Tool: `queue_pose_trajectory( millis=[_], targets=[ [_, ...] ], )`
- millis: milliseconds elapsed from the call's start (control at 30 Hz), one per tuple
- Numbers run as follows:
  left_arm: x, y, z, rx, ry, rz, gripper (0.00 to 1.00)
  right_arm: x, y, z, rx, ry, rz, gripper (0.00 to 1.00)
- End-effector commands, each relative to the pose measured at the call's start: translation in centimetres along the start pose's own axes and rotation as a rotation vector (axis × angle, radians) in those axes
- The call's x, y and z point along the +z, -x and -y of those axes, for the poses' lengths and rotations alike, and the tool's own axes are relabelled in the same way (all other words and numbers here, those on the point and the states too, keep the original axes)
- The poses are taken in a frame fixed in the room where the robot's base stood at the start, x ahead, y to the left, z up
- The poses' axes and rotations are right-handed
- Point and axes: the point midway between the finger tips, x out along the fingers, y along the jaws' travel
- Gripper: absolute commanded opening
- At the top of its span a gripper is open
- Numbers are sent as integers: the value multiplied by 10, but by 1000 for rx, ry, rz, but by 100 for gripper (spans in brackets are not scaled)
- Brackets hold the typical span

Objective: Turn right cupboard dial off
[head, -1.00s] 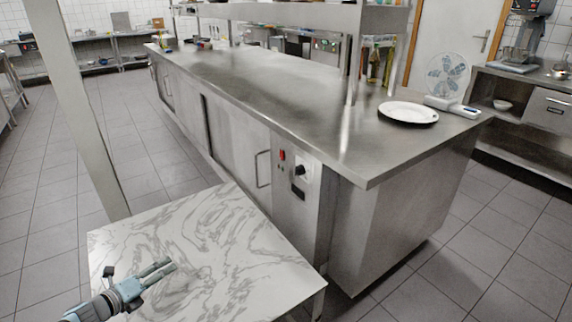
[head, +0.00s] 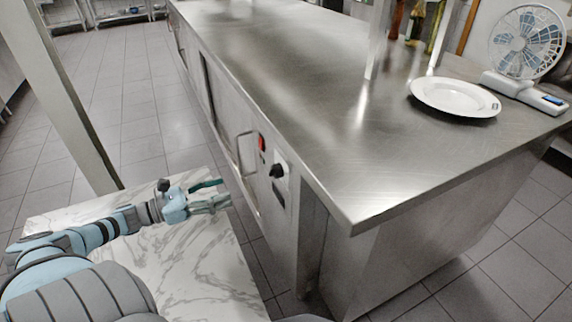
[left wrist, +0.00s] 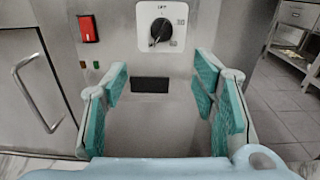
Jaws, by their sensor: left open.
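The cupboard dial (head: 278,170) is a black knob on a white plate, on the front panel at the near end of the steel counter. In the left wrist view the dial (left wrist: 160,30) is straight ahead, above and between the fingers, with its pointer tilted away from upright; its fine markings are hard to read. My left gripper (head: 222,194) is open and empty, apart from the panel, to the left of the dial in the head view. Its teal finger pads (left wrist: 158,100) stand wide apart in the left wrist view. My right gripper is not seen.
A red switch (left wrist: 88,28) sits left of the dial, and a dark slot (left wrist: 150,85) below it. A door handle (left wrist: 38,92) is further left. A marble-topped table (head: 190,262) lies below my left arm. A plate (head: 455,97) and fan (head: 527,42) stand on the counter.

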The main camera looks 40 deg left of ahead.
Motion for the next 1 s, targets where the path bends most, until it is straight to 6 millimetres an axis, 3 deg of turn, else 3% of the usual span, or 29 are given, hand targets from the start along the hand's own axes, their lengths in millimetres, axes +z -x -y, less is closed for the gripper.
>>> queue_pose_trajectory(
  millis=[167,433,533,667,800,1000],
  targets=[
    [0,-8,2,-13,-21,6,53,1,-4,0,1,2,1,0],
    [-3,-67,3,-18,-22,11,53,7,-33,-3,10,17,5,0],
    [-4,-93,4,-17,-23,12,53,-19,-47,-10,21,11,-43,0],
    [-2,-122,3,-13,-21,12,53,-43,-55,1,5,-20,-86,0],
    [0,-141,4,-13,-18,9,53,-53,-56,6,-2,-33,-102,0],
    [2,-148,4,-12,-18,6,53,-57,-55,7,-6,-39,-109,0]
  ],
)
